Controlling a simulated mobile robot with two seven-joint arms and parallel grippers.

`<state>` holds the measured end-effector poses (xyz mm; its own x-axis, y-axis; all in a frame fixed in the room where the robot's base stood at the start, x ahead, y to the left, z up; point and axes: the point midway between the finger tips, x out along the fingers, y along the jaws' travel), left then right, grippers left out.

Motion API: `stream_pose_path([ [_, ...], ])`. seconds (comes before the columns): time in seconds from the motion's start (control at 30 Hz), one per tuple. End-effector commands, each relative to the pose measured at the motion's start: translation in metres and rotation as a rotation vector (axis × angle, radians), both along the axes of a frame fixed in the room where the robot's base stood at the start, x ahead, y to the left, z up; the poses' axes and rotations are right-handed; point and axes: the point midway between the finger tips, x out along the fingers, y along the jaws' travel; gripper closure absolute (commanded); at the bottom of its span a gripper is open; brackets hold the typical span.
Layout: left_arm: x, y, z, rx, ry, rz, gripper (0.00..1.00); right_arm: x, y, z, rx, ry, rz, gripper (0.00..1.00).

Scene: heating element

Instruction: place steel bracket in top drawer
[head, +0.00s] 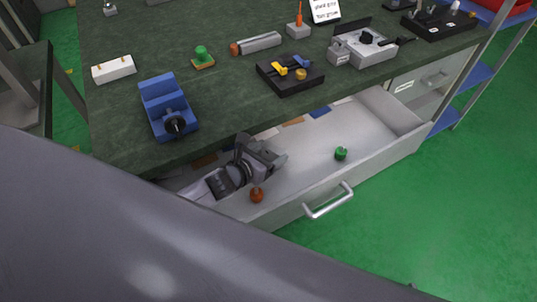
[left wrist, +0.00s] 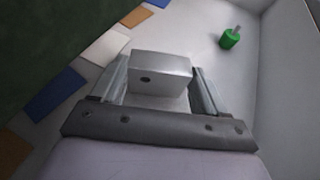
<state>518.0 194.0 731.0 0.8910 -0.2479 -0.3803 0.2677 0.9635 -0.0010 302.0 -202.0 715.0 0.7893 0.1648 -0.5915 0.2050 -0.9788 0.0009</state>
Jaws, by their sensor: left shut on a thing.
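The top drawer (head: 375,160) is pulled open below the green bench top, with a metal handle on its front. My left gripper (head: 264,156) reaches over the left part of the open drawer, close to the bench edge. In the left wrist view, the steel bracket (left wrist: 160,68) is a grey block with a small dark hole, held between the two fingers. The drawer floor (left wrist: 195,30) shows beyond it. I cannot tell whether the bracket touches the floor. In the head view the bracket is hard to tell from the gripper. My right gripper is not in view.
A green part (head: 340,153) lies in the drawer, also in the left wrist view (left wrist: 230,39). An orange knob (head: 256,195) shows near the drawer's front wall. A blue vise (head: 168,108) and black fixture (head: 290,74) stand on the bench.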

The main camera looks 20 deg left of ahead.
Motion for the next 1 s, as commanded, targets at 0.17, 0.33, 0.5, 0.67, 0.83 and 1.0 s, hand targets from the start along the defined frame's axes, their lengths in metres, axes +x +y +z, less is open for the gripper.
stream_pose_path([
  [0.17,0.001,0.0,-0.002,0.0,-0.003,0.001,0.66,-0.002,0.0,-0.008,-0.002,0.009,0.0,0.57],
  [0.33,0.001,0.0,-0.004,0.001,-0.002,0.001,0.66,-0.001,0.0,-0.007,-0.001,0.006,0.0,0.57],
  [0.5,0.001,0.0,-0.007,0.002,0.001,0.001,0.03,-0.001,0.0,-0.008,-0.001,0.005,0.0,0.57],
  [0.67,0.0,0.0,-0.007,0.002,0.001,0.001,0.01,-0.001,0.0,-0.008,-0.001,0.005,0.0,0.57],
  [0.83,0.001,0.0,-0.004,0.0,0.0,0.001,0.01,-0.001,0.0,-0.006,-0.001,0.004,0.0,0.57],
  [1.0,-0.01,0.004,0.001,0.004,0.002,0.001,0.01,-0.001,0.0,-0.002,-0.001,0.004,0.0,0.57],
])
